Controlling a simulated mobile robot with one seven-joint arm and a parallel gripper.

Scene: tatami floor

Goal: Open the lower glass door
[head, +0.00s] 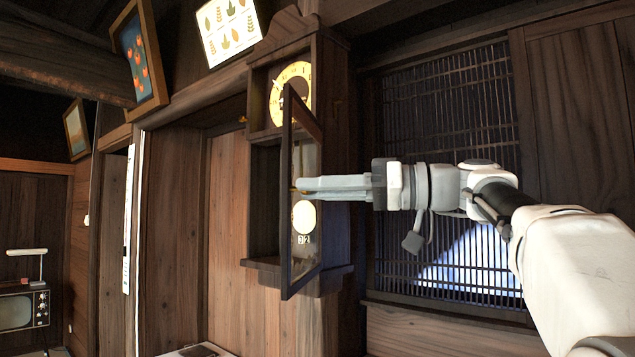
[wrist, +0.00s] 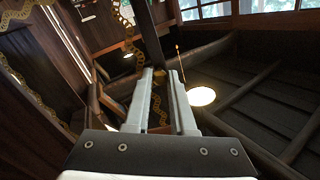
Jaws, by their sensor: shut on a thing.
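The lower glass door (head: 287,245) belongs to a dark wooden wall clock (head: 330,120). It is a tall dark frame with clear glass, standing swung out from the clock case. My gripper (head: 299,186) reaches in from the right at about mid-height of the door, its fingers nearly level. It is shut on the door; a small brass-coloured bit shows at the fingertips, but the exact grip is hard to see. In the wrist view, my gripper's two pale fingers (wrist: 165,73) are close together. A round pale pendulum disc (head: 304,217) shows below the fingers.
A slatted lattice window (head: 445,110) is behind my arm. Framed pictures (head: 138,55) hang at upper left. An old television (head: 22,308) stands at far left. Open space lies left of the door.

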